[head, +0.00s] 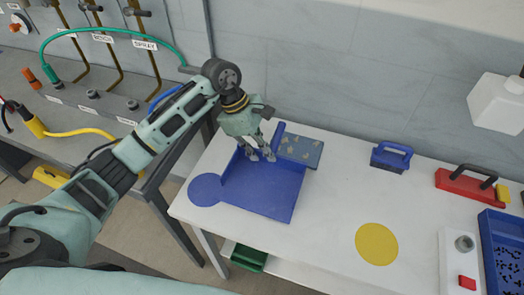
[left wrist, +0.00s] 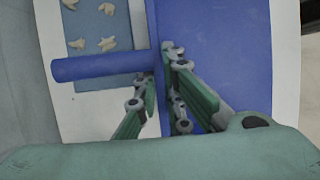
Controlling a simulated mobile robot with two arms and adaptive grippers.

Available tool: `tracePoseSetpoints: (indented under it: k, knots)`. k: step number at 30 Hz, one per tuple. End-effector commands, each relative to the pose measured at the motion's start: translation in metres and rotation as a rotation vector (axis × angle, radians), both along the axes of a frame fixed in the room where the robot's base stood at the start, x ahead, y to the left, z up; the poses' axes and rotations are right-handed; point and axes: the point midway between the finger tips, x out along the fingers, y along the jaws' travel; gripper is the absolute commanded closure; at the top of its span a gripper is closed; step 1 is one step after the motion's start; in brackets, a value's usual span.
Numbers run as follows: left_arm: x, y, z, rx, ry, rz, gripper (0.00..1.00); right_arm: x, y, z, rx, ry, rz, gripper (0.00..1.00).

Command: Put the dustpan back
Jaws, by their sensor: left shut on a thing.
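The blue dustpan (head: 258,192) is over the left part of the white table, its flat pan toward the front and its short round handle (head: 279,133) toward the wall. My left gripper (head: 261,155) is at its rear edge, shut on it. In the left wrist view, the fingers (left wrist: 160,90) straddle the dustpan's edge, with the handle (left wrist: 100,66) to the left and the pan (left wrist: 220,55) to the right. I cannot tell whether the dustpan touches the table. A blue disc (head: 203,190) lies at its left, partly covered. My right gripper is out of view.
A blue-grey mat (head: 301,152) with tan scraps lies beside the dustpan. The table's middle is clear. A green bin (head: 248,257) is below.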

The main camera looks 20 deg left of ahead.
Motion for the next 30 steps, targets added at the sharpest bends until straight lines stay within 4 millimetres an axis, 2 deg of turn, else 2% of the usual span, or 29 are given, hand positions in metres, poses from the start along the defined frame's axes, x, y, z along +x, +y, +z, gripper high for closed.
tracePoseSetpoints:
  k: [1,5,16,17,23,30]
  knots:
    - [-0.001,-0.001,-0.005,-0.004,0.003,0.001,1.0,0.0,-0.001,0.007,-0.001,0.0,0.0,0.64]
    - [0.0,-0.001,-0.018,-0.002,0.0,0.001,1.0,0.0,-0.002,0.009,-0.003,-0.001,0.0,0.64]
    - [0.001,0.0,-0.024,-0.001,-0.002,0.0,1.0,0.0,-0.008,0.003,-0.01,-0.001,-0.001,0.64]
    - [0.001,0.0,-0.023,0.0,-0.002,0.0,0.9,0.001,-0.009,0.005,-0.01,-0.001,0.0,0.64]
    - [0.0,-0.001,-0.022,-0.001,-0.001,0.0,0.73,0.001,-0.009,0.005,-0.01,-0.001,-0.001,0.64]
    - [0.0,-0.001,-0.022,-0.001,-0.001,-0.001,0.73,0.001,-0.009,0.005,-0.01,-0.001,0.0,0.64]
